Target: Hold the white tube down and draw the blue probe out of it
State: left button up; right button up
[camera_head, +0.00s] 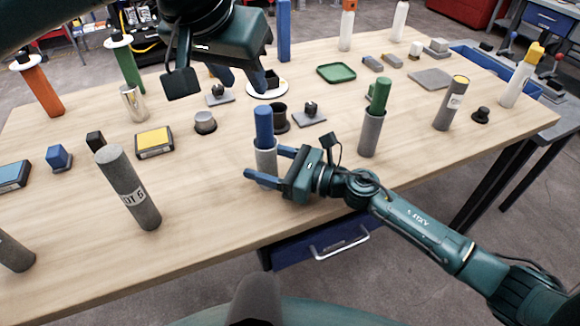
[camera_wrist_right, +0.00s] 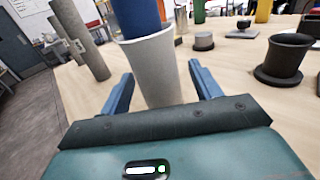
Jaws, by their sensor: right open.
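The white tube (camera_head: 266,156) stands upright near the front middle of the table. The blue probe (camera_head: 263,122) sits in it, its upper part sticking out of the top. In the right wrist view the white tube (camera_wrist_right: 155,72) and blue probe (camera_wrist_right: 137,14) show close up. My right gripper (camera_head: 267,163) is low at the tube, open, with one blue finger on each side of the tube; a gap shows beside the fingers. My left gripper (camera_head: 242,80) is higher and farther back, above the table, with its blue fingers apart and nothing between them.
A grey tube with a green probe (camera_head: 379,97) stands right of the white tube. A dark cup (camera_head: 279,118) is just behind it. A grey labelled cylinder (camera_head: 130,190) stands to the left. The table front (camera_head: 210,215) between them is clear.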

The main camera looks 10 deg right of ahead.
jog(key=shift+x, duration=1)
